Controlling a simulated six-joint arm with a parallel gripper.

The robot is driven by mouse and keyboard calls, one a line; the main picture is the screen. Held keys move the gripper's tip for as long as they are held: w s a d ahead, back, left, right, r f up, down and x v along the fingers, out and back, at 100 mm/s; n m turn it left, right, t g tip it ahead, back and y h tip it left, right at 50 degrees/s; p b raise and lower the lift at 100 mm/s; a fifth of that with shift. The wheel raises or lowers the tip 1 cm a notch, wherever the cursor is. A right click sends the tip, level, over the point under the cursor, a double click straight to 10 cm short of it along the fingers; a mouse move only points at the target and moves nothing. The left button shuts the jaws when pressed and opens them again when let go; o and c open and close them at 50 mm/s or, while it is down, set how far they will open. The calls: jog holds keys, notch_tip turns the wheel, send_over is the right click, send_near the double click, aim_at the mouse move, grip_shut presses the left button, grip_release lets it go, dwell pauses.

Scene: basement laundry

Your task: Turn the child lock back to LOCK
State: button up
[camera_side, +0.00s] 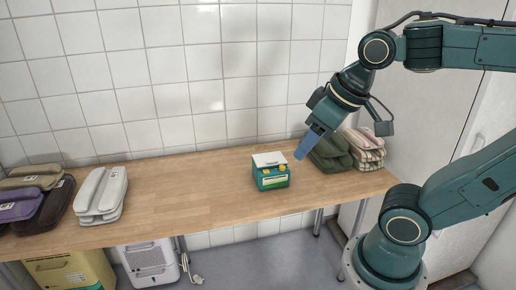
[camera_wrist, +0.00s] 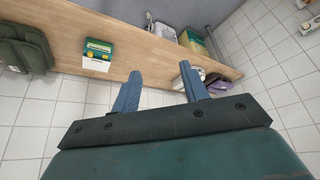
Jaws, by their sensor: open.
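A small teal box (camera_side: 272,180) with a white top and two yellow knob-like parts on its front stands upright on the wooden bench. It also shows in the wrist view (camera_wrist: 98,47), left of my fingers, with a yellow patch and a white panel. No LOCK marking or dial position can be read at this size. My gripper (camera_side: 301,152) is above the bench, up and to the right of the box, apart from it. In the wrist view its two blue fingers (camera_wrist: 160,67) are spread with nothing between them.
Green and plaid folded bundles (camera_side: 330,152) lie right of the box, close behind my gripper. The bench (camera_side: 190,190) between is clear. A tiled wall (camera_side: 160,80) stands behind.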

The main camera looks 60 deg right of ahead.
jog(key=w+d+m+g, duration=0.2)
jog(key=w+d+m, duration=0.1)
jog(key=w+d, duration=0.55)
jog(key=m+g, duration=0.3)
jog(key=m, duration=0.3)
send_over(282, 166)
notch_tip(282, 166, down, 17)
jog(key=shift+f, duration=0.2)
jog(key=shift+s+f, duration=0.1)
jog(key=shift+f, duration=0.05)
notch_tip(282, 166, down, 14)
jog(key=shift+r, duration=0.25)
grip_shut()
